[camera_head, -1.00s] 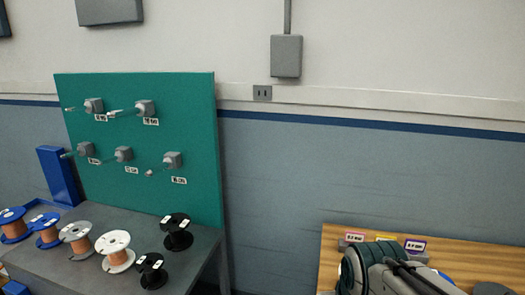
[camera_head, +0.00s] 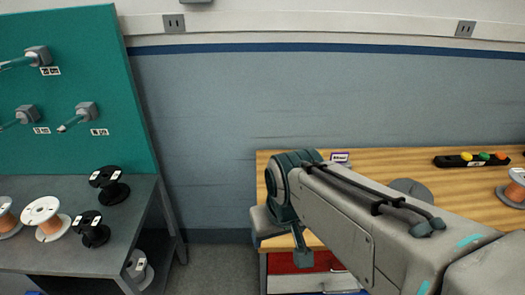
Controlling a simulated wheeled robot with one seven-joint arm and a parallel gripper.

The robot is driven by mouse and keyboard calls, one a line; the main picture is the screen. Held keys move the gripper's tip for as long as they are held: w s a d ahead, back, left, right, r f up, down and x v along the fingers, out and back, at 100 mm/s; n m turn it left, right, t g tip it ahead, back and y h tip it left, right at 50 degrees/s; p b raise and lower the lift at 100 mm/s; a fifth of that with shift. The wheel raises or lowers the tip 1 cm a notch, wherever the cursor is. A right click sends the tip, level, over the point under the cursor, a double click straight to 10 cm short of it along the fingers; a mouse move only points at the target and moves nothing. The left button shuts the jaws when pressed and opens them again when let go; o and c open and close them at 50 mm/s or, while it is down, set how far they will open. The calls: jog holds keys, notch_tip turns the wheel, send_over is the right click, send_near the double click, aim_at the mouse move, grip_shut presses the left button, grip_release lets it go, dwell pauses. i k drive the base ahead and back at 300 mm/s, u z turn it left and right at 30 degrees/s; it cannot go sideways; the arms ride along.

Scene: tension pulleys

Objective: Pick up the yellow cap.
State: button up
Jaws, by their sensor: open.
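A small round yellow cap (camera_head: 467,156) sits on a long black holder (camera_head: 450,162) at the back right of the wooden table. A green piece (camera_head: 484,156) and an orange piece (camera_head: 501,156) stand beside it on the same holder. My arm reaches in from the lower right. My gripper (camera_head: 285,240) is at its far end, over the table's left front edge and well to the left of the yellow cap. It is open, partly hidden by my own wrist, and I see nothing held in it.
A grey bench (camera_head: 130,225) with black and copper spools stands left, below a green board (camera_head: 80,130). A floor gap separates bench and table.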

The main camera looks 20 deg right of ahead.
aim_at(465, 156)
jog(key=z, duration=2.05)
